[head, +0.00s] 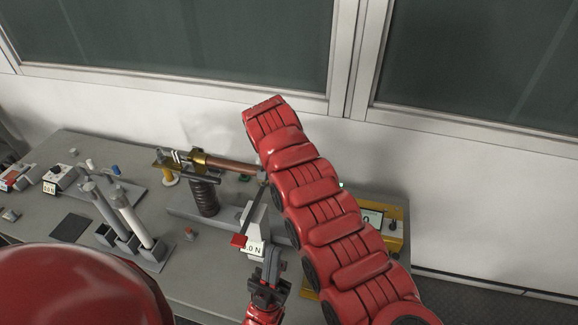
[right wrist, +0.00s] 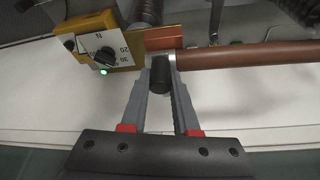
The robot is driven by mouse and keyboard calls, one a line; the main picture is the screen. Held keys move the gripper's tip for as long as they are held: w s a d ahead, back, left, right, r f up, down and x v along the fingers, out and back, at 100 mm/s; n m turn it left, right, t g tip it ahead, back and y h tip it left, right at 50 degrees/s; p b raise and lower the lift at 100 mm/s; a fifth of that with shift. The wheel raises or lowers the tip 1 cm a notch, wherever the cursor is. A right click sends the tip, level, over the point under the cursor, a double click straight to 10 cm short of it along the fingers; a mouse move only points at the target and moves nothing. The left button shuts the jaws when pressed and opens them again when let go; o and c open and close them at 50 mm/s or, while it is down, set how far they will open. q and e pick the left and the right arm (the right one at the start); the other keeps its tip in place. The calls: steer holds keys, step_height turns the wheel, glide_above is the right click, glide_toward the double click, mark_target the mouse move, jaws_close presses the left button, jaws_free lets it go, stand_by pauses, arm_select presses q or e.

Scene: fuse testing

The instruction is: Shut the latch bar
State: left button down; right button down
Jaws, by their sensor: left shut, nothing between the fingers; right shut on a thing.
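My left gripper (head: 271,253) is shut and empty, just right of and below the red block. My right gripper (right wrist: 161,72) is shut on a black knob (right wrist: 160,76) in the right wrist view, beside the copper clip (right wrist: 163,40) at the end of the fuse tube (right wrist: 250,55). My right arm hides that gripper in the head view.
A yellow meter (head: 394,235) stands right of my right arm; it also shows in the right wrist view (right wrist: 120,55). A dark ribbed insulator (head: 205,197) supports the tube. Two upright rods (head: 131,222) stand at left on the grey table (head: 182,283). A wall and window frame are behind.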

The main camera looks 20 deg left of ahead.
steer(key=shift+s+a, duration=0.1)
steer(key=shift+a, duration=0.05)
stand_by(0.7)
steer(key=c, duration=0.7)
jaws_free()
steer(key=shift+o, duration=0.2)
